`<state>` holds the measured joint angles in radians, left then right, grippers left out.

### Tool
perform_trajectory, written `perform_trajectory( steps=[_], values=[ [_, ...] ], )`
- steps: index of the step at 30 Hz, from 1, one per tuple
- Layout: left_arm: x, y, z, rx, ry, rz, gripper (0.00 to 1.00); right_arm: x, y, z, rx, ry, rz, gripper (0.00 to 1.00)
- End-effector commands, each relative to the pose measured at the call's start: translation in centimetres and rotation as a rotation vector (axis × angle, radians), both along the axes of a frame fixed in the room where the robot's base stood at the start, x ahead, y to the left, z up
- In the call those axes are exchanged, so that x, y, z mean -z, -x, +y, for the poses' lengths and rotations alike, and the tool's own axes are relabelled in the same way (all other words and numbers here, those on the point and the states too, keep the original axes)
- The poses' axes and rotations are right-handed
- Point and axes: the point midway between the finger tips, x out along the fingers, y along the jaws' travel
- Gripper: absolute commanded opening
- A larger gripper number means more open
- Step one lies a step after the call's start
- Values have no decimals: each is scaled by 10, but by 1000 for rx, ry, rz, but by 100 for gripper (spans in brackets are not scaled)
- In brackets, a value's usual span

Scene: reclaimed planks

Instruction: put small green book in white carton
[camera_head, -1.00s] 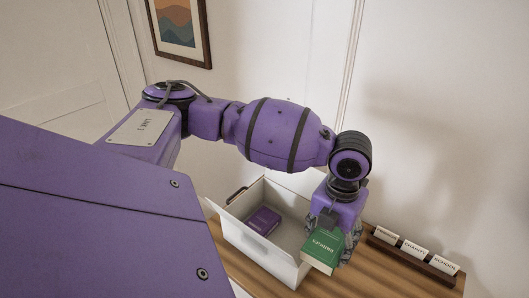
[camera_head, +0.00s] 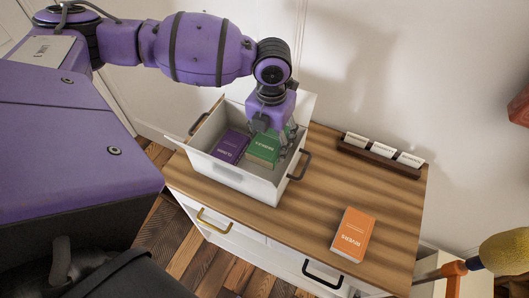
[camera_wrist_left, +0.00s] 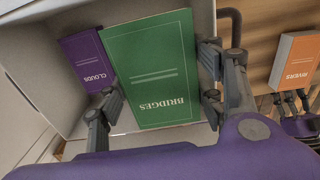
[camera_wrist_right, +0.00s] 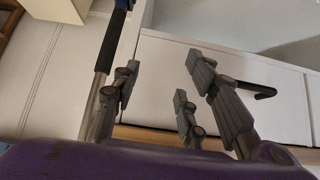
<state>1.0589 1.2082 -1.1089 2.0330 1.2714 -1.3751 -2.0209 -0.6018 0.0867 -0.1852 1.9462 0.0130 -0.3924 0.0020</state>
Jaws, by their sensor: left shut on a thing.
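The small green book (camera_head: 264,149), titled BRIDGES, is inside the white carton (camera_head: 232,177), right of a purple book. My left gripper (camera_head: 273,137) reaches down into the carton and is shut on the green book. In the left wrist view the fingers (camera_wrist_left: 160,92) lie at either side of the book (camera_wrist_left: 150,65). I cannot tell whether the book touches the carton floor. My right gripper (camera_wrist_right: 165,90) shows in the right wrist view with its fingers spread and nothing between them.
The purple book (camera_head: 231,146) lies in the carton's left part. An orange book (camera_head: 353,235) lies on the wooden cabinet top (camera_head: 315,205), with bare wood around it. A card holder (camera_head: 382,158) stands along the wall. A yellow-headed tool (camera_head: 504,250) is at the right.

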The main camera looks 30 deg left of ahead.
Motion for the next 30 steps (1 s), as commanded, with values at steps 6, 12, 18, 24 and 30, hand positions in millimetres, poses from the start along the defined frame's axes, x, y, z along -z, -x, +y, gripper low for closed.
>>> perform_trajectory(
  steps=[6, 12, 18, 24, 30],
  values=[
    [53, 0, 0, -2, 1, 1, 30, 2, 2, -4, -8, 10, 4, 40],
    [72, -1, 0, -2, 1, -2, 30, 0, -2, -3, -7, 7, -2, 40],
    [93, 0, 0, -1, 0, 0, 30, 0, -3, -1, -4, 3, -5, 40],
    [117, -1, 0, -1, 1, -2, 30, 1, -3, 0, 1, -1, -5, 40],
    [116, -1, 0, -1, 1, -3, 30, 0, -2, 1, 3, -1, -5, 40]
  ],
)
